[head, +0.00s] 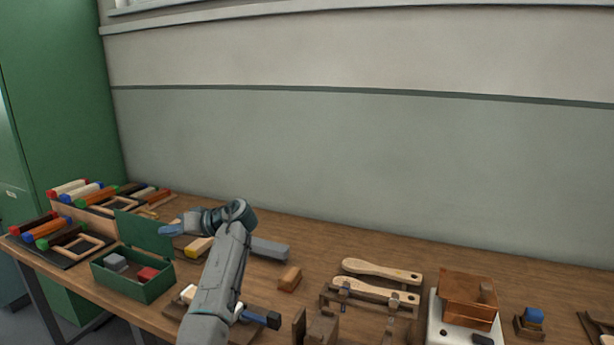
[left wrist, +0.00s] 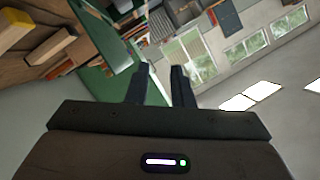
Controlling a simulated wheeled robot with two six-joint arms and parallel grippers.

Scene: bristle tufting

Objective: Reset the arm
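My left arm reaches up from the bottom of the head view and bends at the wrist. My left gripper (head: 168,230) points left, raised beside the lid of the green box (head: 148,286). In the left wrist view, its two dark fingers (left wrist: 160,72) stand apart with nothing between them, so it is open and empty. My right gripper is not in view.
The green box holds a grey block and a red block (head: 149,273). Racks of colour-ended rolls (head: 72,187) stand at the left. Wooden brush handles (head: 381,270) lie on a stand, near a white device (head: 436,325). The table's back middle is clear.

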